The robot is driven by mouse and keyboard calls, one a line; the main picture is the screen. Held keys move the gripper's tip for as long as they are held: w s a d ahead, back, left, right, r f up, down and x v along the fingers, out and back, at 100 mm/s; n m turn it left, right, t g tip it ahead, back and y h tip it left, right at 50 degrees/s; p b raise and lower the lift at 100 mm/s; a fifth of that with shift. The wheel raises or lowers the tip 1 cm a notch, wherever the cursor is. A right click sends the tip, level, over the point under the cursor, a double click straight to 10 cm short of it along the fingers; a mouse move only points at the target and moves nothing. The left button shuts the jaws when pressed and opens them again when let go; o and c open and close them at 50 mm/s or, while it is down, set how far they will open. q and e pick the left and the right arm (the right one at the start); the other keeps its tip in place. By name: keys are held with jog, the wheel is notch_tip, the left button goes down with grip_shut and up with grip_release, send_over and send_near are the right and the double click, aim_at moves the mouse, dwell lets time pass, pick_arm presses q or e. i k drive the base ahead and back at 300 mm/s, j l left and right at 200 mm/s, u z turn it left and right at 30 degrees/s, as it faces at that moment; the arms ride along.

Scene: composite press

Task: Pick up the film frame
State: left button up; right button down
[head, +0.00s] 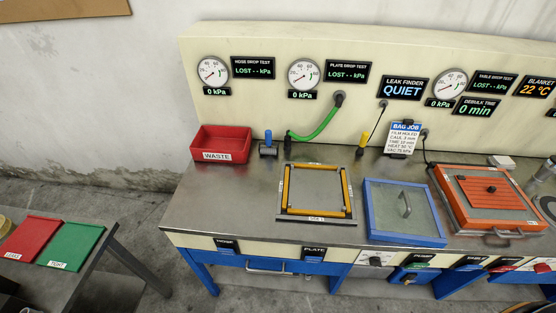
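The film frame (373,222) looks to be the blue rectangular frame around a pale, see-through sheet with a metal handle (405,204) upright at its middle. It lies flat on the steel bench top, between a plate with yellow edge strips (348,192) on its left and an orange framed panel (455,212) on its right. Nothing covers it. Neither of my grippers shows in the head view.
A red waste bin (221,143), a green hose (318,128) and a yellow-handled tool (362,146) are at the bench's back. Gauges line the panel behind. Red (30,238) and green (72,246) boards lie on a low table.

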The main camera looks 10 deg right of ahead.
aim_at(402, 212)
jog(key=z, duration=1.55)
